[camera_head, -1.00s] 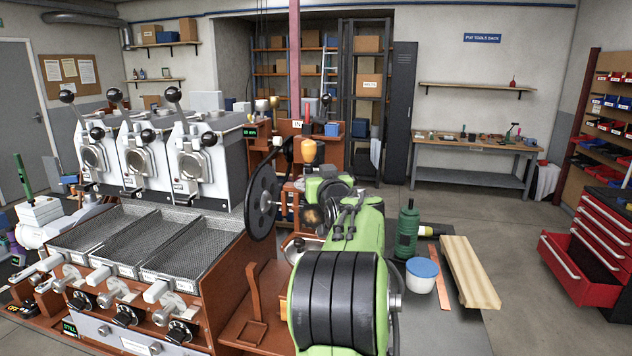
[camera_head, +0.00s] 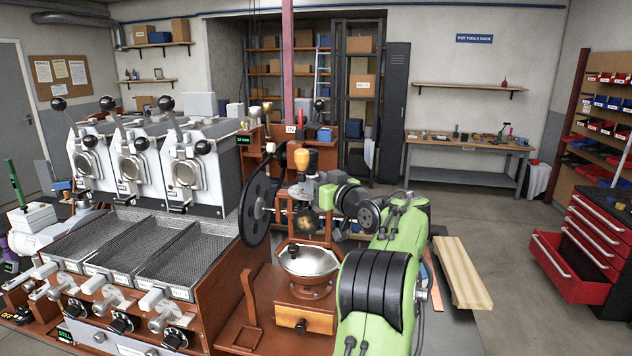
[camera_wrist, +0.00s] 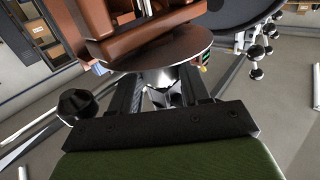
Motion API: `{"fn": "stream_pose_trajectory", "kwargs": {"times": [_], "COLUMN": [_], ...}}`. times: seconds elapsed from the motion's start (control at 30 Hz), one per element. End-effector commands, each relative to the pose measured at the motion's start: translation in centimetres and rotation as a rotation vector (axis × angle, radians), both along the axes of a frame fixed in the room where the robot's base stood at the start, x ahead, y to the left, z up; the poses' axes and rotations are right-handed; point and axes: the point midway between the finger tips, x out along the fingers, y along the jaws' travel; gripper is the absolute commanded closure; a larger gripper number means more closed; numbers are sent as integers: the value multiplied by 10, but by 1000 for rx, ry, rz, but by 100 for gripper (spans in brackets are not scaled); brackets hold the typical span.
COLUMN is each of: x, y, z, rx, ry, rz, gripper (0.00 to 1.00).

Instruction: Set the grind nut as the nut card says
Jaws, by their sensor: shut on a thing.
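My gripper (camera_wrist: 168,92) is at the end of the green arm, and in the wrist view its two dark fingers are closed on a small shiny metal part (camera_wrist: 172,78). I take it for the grind nut, but the fingers hide most of it. A round brown plate (camera_wrist: 160,54) and a reddish wooden block lie just beyond it.
A steel bowl (camera_head: 308,260) on a wooden box with a drawer (camera_head: 303,319) stands in front. The roaster with several drums (camera_head: 187,165) and a large black wheel (camera_head: 258,196) are close on the left. A pale plank (camera_head: 462,272) lies right of my arm.

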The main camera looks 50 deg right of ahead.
Motion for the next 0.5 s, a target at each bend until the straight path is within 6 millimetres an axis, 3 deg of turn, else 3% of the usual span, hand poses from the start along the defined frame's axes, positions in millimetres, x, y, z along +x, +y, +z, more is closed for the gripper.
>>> {"fn": "stream_pose_trajectory", "kwargs": {"times": [0.13, 0.17, 0.3, 0.5], "x": [0, 0, 0, 0], "y": [0, 0, 0, 0], "z": [0, 0, 0, 0], "rx": [1, 1, 1, 1], "ry": [-1, -1, -1, -1], "rz": [-1, -1, -1, -2], "gripper": [84, 52, 31, 28]}}
